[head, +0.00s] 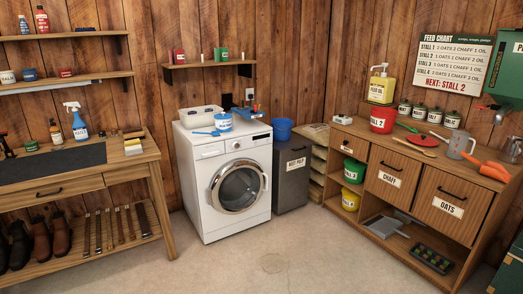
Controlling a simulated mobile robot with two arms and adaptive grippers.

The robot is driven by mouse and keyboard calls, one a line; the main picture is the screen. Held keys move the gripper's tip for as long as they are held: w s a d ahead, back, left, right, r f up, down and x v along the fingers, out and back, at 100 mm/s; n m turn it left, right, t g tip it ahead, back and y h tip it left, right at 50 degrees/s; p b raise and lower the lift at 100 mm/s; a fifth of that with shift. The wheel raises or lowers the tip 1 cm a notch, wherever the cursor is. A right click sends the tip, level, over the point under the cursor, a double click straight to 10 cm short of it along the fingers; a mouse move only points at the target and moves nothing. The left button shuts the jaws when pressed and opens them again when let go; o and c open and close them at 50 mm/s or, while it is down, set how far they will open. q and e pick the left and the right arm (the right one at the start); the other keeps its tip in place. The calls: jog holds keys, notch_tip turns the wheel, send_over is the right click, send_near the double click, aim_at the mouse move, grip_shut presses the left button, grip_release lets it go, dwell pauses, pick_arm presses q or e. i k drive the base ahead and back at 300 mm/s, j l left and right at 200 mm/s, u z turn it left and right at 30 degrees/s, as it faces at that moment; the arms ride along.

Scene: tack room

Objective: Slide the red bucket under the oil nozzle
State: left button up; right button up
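The red bucket (382,121) stands upright on the wooden counter (345,127) at right, its label facing me. The yellow oil container (381,90) is close behind and above it. Its pale pump nozzle (378,68) sticks out at the top, toward the left. In the picture the nozzle is above the bucket, but I cannot tell from this angle whether they line up in depth. The bucket's inside is barely visible. Neither of my grippers is in view.
Several small jars (420,112) line the wall. A green dispenser (507,70) hangs far right. Open floor (275,262) lies in front.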

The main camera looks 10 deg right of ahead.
aim_at(382, 120)
jog(key=i+z, duration=0.2)
jog(key=i, duration=0.55)
jog(key=i+j+z, duration=0.25)
jog(key=i, duration=0.5)
